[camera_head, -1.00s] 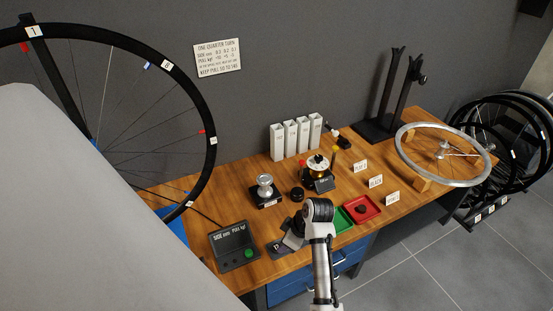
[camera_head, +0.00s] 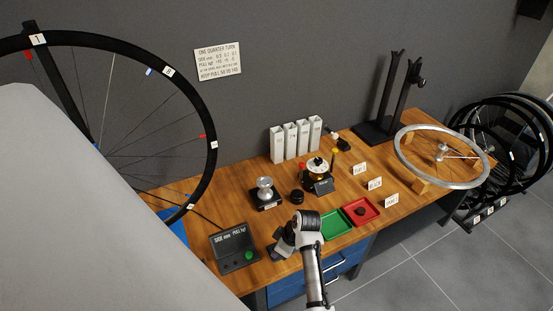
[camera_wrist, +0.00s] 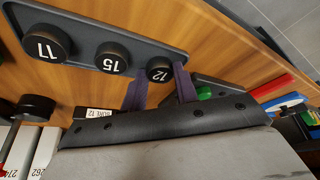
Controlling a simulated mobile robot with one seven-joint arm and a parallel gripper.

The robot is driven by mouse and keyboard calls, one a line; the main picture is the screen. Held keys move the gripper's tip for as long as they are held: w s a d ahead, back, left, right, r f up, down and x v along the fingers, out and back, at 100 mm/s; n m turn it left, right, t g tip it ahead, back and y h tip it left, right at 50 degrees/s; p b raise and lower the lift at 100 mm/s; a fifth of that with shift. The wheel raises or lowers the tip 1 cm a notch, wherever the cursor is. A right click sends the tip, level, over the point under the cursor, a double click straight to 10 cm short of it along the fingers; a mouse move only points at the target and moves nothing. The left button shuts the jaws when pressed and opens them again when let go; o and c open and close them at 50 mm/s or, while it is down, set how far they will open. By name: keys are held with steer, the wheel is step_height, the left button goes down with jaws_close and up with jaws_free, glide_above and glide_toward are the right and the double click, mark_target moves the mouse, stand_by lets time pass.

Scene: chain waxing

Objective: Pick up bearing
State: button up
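My gripper (camera_wrist: 160,90) shows two purple fingers in the wrist view, apart with a gap between them. A black round knob marked 12 (camera_wrist: 160,70) lies at this gap; I cannot tell whether the fingers touch it. No part is clearly recognisable as the bearing. A small dark item (camera_head: 361,211) lies in the red tray (camera_head: 372,203). In the head view my arm's end is low over the front of the bench, its fingertips not clear.
A green tray (camera_head: 337,229) lies right of my arm. A silver spool on a black stand (camera_head: 265,190), a black cylinder (camera_head: 297,196) and a small fixture (camera_head: 318,180) stand behind. A dark SIDE/PULL display box (camera_head: 232,252) is at left. White boxes (camera_head: 290,140) line the wall.

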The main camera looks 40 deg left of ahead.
steer(key=shift+r, duration=0.1)
steer(key=shift+c, duration=0.3)
step_height(320, 180, up, 20)
steer(key=w+d+f+m+t+h, duration=0.1)
steer(key=w+d+f+m+t, duration=0.3)
steer(key=w+d+f+m, duration=0.8)
steer(key=s+d+f+m+h, duration=0.1)
steer(key=d+f+m, duration=0.3)
steer(key=d+f, duration=0.3)
steer(key=s+d+f+m+t+h, duration=0.1)
steer(key=d+f+m, duration=0.4)
steer(key=d, duration=1.1)
step_height(320, 180, down, 2)
steer(key=shift+s+d+f+t+h, duration=0.15)
steer(key=shift+s+t+h, duration=0.15)
steer(key=shift+s+h, duration=0.35)
